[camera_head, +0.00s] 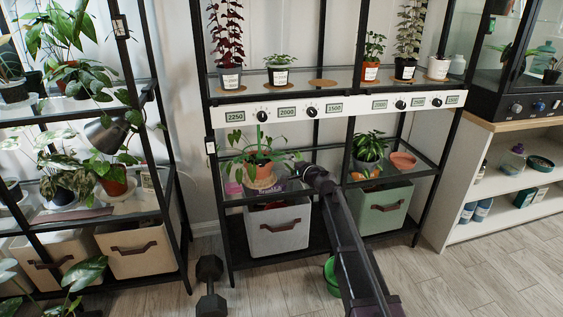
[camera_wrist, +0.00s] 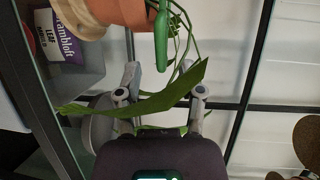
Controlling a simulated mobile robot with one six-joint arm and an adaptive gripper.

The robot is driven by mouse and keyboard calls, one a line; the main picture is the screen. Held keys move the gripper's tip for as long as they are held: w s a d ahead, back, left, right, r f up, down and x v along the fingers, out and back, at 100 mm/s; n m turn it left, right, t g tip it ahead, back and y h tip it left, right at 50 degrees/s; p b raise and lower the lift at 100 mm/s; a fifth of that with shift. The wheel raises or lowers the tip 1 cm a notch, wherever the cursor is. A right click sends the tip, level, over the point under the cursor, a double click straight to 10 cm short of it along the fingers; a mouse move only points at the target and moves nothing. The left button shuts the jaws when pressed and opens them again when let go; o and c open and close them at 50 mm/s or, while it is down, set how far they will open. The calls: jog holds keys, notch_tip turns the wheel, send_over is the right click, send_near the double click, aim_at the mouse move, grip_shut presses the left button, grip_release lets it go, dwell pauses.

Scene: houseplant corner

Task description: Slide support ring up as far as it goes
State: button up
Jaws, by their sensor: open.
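A plant in a terracotta pot (camera_head: 259,168) stands on the middle shelf, with a green upright stake (camera_head: 259,138) among its leaves. In the wrist view the pot (camera_wrist: 122,12) is at the top edge, and a thick green piece (camera_wrist: 161,40) hangs into view beside it. I cannot tell whether this piece is the stake or part of the support ring; no complete ring is clear. My gripper (camera_head: 303,167) is right of the pot. In the wrist view my gripper (camera_wrist: 162,76) is open, with a long green leaf (camera_wrist: 165,98) crossing in front of its fingers.
Black shelf posts and the glass shelf edge (camera_head: 335,147) lie close to my arm. A purple and white bag (camera_wrist: 62,38) sits near the pot. A white bin (camera_head: 278,238) stands below, and another potted plant (camera_head: 369,150) is to the right.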

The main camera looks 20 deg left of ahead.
aim_at(282, 159)
jog(key=shift+x, duration=2.4)
grip_shut()
